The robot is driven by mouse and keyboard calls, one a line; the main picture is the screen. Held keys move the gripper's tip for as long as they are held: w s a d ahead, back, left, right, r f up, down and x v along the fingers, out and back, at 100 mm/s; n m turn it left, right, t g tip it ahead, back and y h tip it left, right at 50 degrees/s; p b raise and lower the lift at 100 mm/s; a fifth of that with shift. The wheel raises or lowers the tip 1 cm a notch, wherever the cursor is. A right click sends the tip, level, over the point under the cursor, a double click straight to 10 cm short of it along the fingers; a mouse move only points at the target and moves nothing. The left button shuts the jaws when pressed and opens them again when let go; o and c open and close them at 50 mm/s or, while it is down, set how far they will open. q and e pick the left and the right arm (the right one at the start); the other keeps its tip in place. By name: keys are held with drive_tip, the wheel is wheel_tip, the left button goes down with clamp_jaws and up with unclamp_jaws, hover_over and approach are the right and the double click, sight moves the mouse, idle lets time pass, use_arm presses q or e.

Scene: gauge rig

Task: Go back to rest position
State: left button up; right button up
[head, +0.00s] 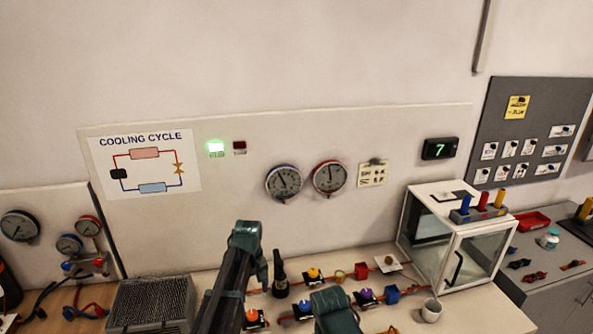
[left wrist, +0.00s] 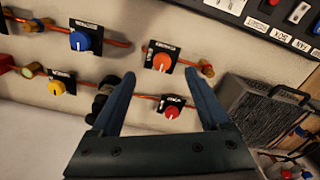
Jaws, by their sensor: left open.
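My left gripper (head: 262,270) is over the left part of the row of valves on the bench, partly hidden by its own arm in the head view. In the left wrist view the left gripper (left wrist: 158,85) has its two fingers apart with nothing between them. Beyond and between the fingers are an orange knob (left wrist: 162,62) and a red knob (left wrist: 172,112). The orange knob (head: 252,315) also shows low in the head view, beside the arm. I cannot tell how high the fingers are above the knobs. My right gripper is not in view.
A grey finned box (head: 150,303) stands left of the arm. A black upright fitting (head: 280,275), a blue knob (head: 303,307) and a yellow knob (head: 313,273) are close to its right. A white glass-sided case (head: 458,240) and a white cup (head: 431,310) stand farther right.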

use_arm(q)
drive_tip(key=s+d+f+m+b, duration=0.2)
drive_tip(key=s+d+m, duration=0.1)
drive_tip(key=s, duration=0.4)
drive_tip(key=s+d+f+m+b, duration=0.2)
drive_tip(key=s+d+m, duration=0.2)
drive_tip(key=s, duration=0.3)
drive_tip(key=s+d+f+m+y+b, duration=0.1)
drive_tip(key=s+d+f+m+b, duration=0.1)
drive_tip(key=s+d+m, duration=0.2)
drive_tip(key=s, duration=0.3)
drive_tip(key=shift+s+f, duration=0.3)
